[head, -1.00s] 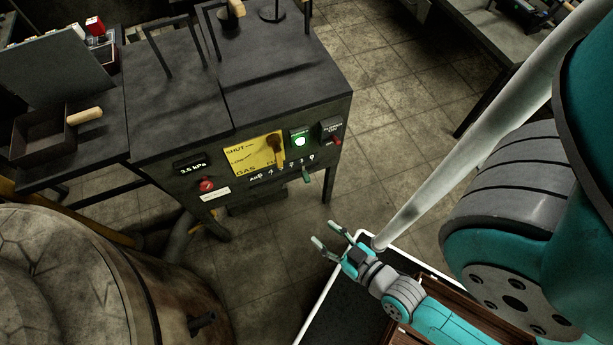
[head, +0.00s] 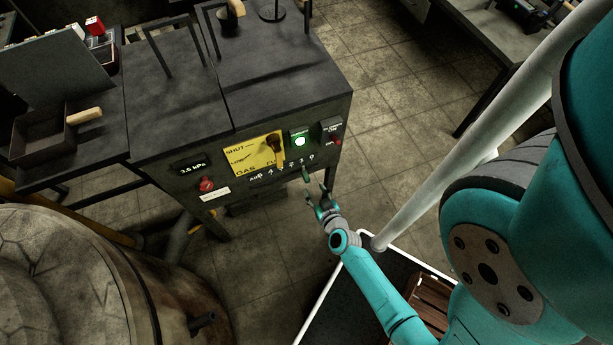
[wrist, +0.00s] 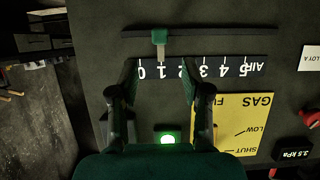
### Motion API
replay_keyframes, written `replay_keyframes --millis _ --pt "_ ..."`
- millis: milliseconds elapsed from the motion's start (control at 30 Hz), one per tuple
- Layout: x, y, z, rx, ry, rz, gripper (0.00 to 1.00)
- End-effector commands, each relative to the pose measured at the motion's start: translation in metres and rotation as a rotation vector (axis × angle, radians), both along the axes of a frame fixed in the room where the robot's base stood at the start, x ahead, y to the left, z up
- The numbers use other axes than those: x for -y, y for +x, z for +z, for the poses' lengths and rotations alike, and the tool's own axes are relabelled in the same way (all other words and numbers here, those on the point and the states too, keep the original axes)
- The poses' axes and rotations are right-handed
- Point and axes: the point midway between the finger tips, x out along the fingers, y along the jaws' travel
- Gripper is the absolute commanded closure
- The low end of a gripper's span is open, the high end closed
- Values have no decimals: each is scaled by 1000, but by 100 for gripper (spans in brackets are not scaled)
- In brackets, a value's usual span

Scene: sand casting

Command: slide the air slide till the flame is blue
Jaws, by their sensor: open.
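The air slide's green knob (head: 306,174) is on the front of the dark furnace cabinet. In the wrist view the knob (wrist: 160,38) stands in its slot by the 1 mark of the AIR scale (wrist: 200,69). My gripper (head: 319,196) is open and empty just in front of and below the panel. In the wrist view its two fingertips (wrist: 160,80) are spread either side of the knob's line, with the knob just beyond them, apparently apart from both. No flame is visible in either view.
A yellow gas plate (head: 252,156), a lit green lamp (head: 300,141), a red knob (head: 207,184) and a 3.5 kPa display (head: 192,167) share the panel. A large round vessel (head: 60,280) stands at lower left. Floor right of the cabinet is clear.

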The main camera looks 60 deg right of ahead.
Motion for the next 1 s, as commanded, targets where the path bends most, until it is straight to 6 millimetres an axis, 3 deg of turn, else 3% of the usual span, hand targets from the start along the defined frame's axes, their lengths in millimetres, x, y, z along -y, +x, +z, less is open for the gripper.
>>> replay_keyframes --millis 433,967,1000 --pt "39 54 -26 1 -2 1 52" --pt "47 65 -33 0 0 1 52" --pt "47 65 -33 0 0 1 62"
